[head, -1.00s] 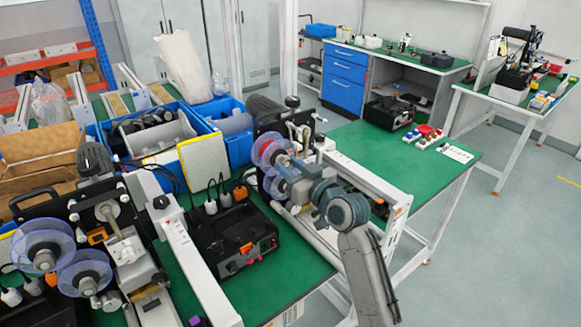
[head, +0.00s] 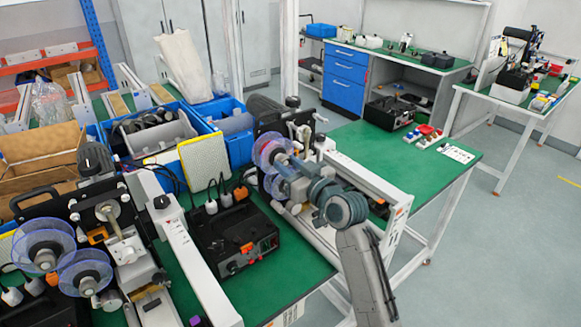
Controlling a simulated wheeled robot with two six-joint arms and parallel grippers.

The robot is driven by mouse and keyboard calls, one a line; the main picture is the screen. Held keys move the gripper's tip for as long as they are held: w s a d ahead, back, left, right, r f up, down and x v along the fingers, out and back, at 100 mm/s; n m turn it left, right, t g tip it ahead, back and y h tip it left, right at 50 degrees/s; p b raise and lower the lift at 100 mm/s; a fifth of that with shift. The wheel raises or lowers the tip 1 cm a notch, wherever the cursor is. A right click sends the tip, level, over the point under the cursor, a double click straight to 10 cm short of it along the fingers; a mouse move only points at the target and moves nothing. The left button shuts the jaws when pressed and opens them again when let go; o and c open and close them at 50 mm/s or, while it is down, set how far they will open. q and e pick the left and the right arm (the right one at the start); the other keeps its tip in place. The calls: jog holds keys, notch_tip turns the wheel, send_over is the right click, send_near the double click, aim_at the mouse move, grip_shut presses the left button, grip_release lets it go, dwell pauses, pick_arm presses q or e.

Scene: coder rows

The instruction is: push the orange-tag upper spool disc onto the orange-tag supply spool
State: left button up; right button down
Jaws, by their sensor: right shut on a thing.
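The upper spool disc (head: 271,147) is a clear bluish disc with a reddish centre, standing upright at the front of the right-hand coder machine (head: 268,122). A second clear disc (head: 275,184) sits just below it. My right gripper (head: 294,170) is at the discs, its arm coming in from the lower right. It is shut on the upper disc, though its fingertips are small and partly hidden. The supply spool behind the disc is mostly hidden, and I cannot tell whether the disc touches it. No orange tag can be made out on the disc. My left gripper is not in view.
Another coder with two clear discs (head: 43,246) stands at the lower left. A black power box (head: 235,240) with plugs lies between the machines. A white conveyor rail (head: 365,185) runs behind my right arm. The green table (head: 400,160) is mostly clear at the right.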

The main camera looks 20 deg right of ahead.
jog(key=shift+w, duration=0.2)
jog(key=c, duration=1)
grip_release()
